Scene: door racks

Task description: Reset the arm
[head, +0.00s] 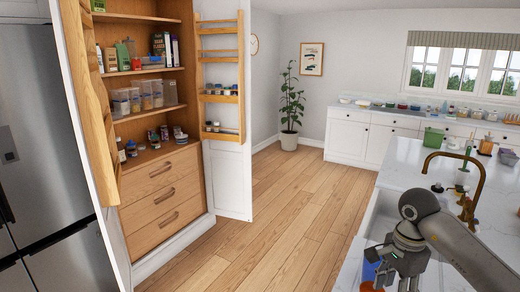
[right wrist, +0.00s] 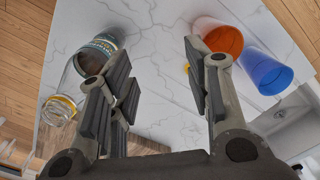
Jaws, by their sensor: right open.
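My right gripper (right wrist: 160,90) is open and empty in the right wrist view, with its two padded fingers spread apart above the white marble counter (right wrist: 150,40). In the head view my right arm comes in from the lower right, and the gripper (head: 396,262) hangs over the counter beside the sink. My left gripper is in neither view. Left of the fingers is a glass jar (right wrist: 62,108) with a dark patterned item (right wrist: 97,52) by it. Right of them are an orange cup (right wrist: 222,38) and a blue cup (right wrist: 266,72).
A brass tap (head: 474,185) rises over the sink (head: 382,215) close to my right arm. A tall pantry stands open at left, with door racks (head: 220,90) and wooden drawers (head: 163,200). The wooden floor (head: 285,200) in the middle is clear. A potted plant (head: 290,140) stands at the back.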

